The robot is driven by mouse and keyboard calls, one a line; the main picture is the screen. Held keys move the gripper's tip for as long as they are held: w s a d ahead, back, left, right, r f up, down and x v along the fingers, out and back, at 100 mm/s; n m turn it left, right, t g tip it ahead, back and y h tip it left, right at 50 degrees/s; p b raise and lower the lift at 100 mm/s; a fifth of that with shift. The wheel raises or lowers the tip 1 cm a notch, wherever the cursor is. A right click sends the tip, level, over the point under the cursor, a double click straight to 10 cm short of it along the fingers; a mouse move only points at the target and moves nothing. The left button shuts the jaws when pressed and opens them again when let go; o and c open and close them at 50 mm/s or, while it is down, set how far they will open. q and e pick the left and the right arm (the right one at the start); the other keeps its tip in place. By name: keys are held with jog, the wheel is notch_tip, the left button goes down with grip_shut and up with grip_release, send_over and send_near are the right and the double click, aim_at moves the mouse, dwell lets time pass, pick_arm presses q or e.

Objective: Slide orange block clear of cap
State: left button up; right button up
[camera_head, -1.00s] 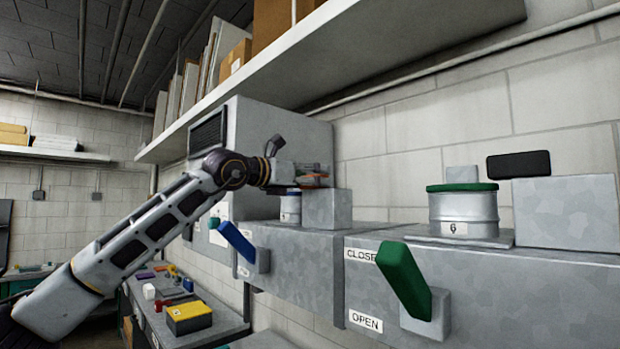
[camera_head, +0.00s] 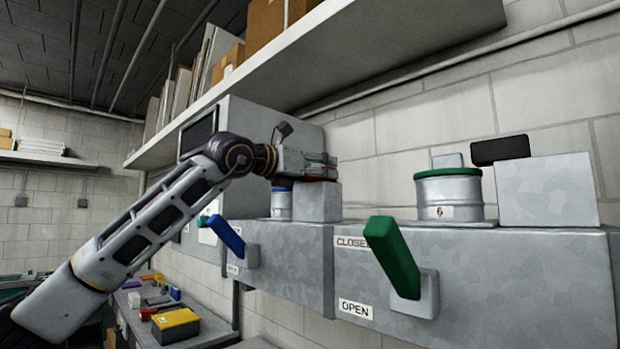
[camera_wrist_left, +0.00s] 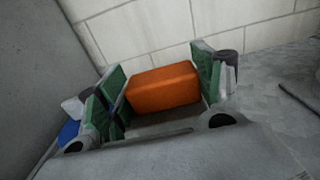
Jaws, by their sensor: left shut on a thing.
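The orange block (camera_wrist_left: 163,87) sits between the green-padded fingers of my left gripper (camera_wrist_left: 160,85) in the left wrist view. The gripper is shut on it. In the head view my left gripper (camera_head: 322,165) is above a grey metal block (camera_head: 317,203), and only a thin sliver of orange shows under the fingers. A blue cap (camera_head: 281,188) tops a small canister (camera_head: 281,206) just left of the grey block. Some blue (camera_wrist_left: 68,131) shows at the left of the wrist view, outside the fingers. My right gripper is not in view.
At right, a canister (camera_head: 449,198) marked 6 has a green cap (camera_head: 447,172). Blue (camera_head: 222,236) and green (camera_head: 392,257) levers stick out in front. A shelf (camera_head: 330,55) hangs above.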

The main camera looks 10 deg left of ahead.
pick_arm(q)
jog(key=shift+s+d+f, duration=0.1)
jog(key=shift+s+d, duration=0.05)
jog(key=shift+d, duration=0.1)
jog(key=o, duration=1.4)
jog(key=shift+d, duration=0.1)
jog(key=shift+o, duration=0.2)
jog(key=shift+s, duration=0.1)
jog(key=shift+a, duration=0.2)
